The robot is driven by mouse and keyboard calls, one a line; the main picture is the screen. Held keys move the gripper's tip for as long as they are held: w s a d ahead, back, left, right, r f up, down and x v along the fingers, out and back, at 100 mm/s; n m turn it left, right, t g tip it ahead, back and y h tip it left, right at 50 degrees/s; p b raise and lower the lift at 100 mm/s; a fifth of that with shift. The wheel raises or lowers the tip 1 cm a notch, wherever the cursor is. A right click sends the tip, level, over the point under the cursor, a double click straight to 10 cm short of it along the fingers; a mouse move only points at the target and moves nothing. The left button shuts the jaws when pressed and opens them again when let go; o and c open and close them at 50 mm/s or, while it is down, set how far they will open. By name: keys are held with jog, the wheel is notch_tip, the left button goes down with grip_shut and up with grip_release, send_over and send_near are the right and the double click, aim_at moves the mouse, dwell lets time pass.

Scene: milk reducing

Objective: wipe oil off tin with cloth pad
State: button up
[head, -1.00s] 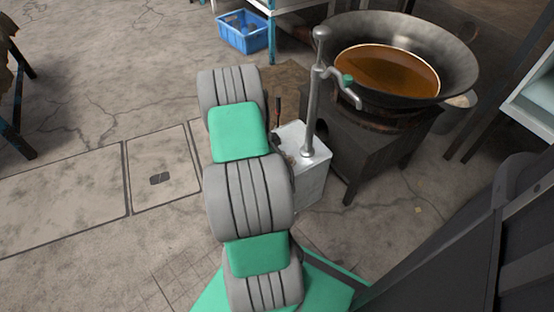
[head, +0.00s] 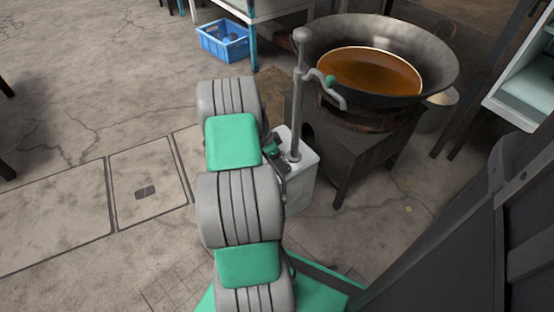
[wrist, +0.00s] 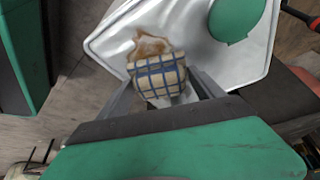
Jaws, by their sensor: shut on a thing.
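A cloth pad (wrist: 158,76), pale with a blue check, is held between the fingers of my gripper (wrist: 170,92), which is shut on it. In the wrist view the pad lies over the tin's pale metal surface (wrist: 112,42), beside a brown oil smear (wrist: 150,46) that shows just beyond the pad's upper edge. I cannot tell whether the pad presses on the tin. A green disc (wrist: 236,18) shows at the tin's right. In the head view a whitish box (head: 298,185), apparently the tin, stands under a metal post; my arm hides part of it and most of my gripper.
A large wok of brown oil (head: 372,72) sits on a dark stand (head: 350,140) right of the box. A metal post with a crank-like arm (head: 299,100) rises from the box. A blue crate (head: 222,42) stands behind. Floor at left is open.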

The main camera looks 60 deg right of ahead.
jog(key=shift+w+a+r, duration=0.2)
jog(key=shift+a+r, duration=0.05)
jog(key=shift+a, duration=0.25)
jog(key=shift+w+a+f+p, duration=0.15)
jog(key=shift+w+a, duration=0.35)
jog(key=shift+a, duration=0.4)
jog(key=shift+w+a+f+p, duration=0.1)
jog(key=shift+w+a, duration=0.4)
jog(key=shift+a, duration=0.45)
jog(key=shift+w+a+f+p, duration=0.15)
jog(key=shift+w+a, duration=0.35)
jog(key=shift+a, duration=0.4)
jog(key=shift+f, duration=0.2)
jog(key=shift+s+d+r+b, duration=0.1)
jog(key=shift+s+d+b, duration=0.2)
jog(key=shift+s+d, duration=0.5)
jog(key=shift+s+d+b, duration=0.25)
jog(key=shift+d+b, duration=0.1)
jog(key=shift+d, duration=0.9)
jog(key=shift+s+d+r+b, duration=0.1)
jog(key=shift+s+d+b, duration=0.2)
jog(key=shift+s+d, duration=0.5)
jog(key=shift+d+r, duration=0.1)
jog(key=shift+d, duration=0.5)
